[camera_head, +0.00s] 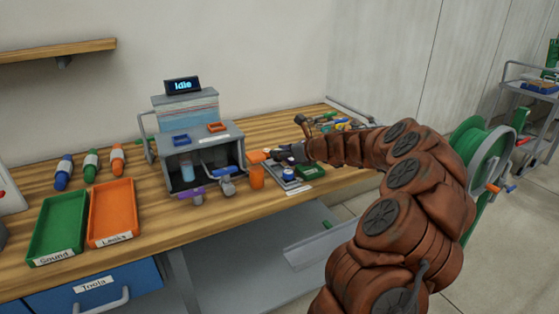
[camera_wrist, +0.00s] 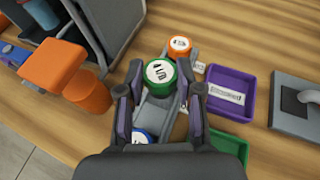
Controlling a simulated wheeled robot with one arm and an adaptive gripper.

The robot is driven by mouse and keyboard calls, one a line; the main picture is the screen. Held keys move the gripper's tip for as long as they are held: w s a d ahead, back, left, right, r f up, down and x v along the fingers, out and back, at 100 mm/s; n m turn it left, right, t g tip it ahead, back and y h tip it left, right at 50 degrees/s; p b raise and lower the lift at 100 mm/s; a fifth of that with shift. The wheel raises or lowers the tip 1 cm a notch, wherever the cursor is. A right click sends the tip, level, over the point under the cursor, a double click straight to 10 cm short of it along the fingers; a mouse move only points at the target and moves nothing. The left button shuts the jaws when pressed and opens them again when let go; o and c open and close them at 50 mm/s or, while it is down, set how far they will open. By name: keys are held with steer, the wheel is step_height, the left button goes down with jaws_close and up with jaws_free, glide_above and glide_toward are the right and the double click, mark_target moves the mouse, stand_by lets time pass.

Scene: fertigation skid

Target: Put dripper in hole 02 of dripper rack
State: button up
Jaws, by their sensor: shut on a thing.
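My gripper (camera_wrist: 162,84) is shut on a green dripper (camera_wrist: 160,73) with a white round label, held between the fingertips. The grey dripper rack (camera_wrist: 158,110) lies beneath it on the bench. I cannot tell whether the green dripper touches the rack or hangs above it. An orange dripper (camera_wrist: 180,46) stands at the rack's far end, and a blue dripper (camera_wrist: 142,136) is at the near end, partly hidden by my gripper. In the head view my gripper (camera_head: 286,153) is over the rack (camera_head: 281,184), and its fingertips are hard to make out. Hole numbers are not readable.
A purple tray (camera_wrist: 250,96) lies right of the rack, and a green tray (camera_wrist: 232,146) lies nearer. An orange block (camera_wrist: 52,66) and orange cylinder (camera_wrist: 88,92) stand close on the left, beside the grey machine (camera_head: 202,150) reading "Idle". Orange (camera_head: 134,212) and green (camera_head: 77,222) trays lie far left.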

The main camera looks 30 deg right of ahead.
mark_target(281, 160)
steer(key=shift+w+a+f, duration=0.1)
steer(key=shift+w, duration=0.25)
step_height(281, 160, down, 3)
steer(key=shift+r, duration=0.1)
steer(key=shift+f, duration=0.3)
steer(key=shift+c, duration=1)
steer(key=o, duration=1)
steer(key=shift+s, duration=0.1)
steer(key=v, duration=1.2)
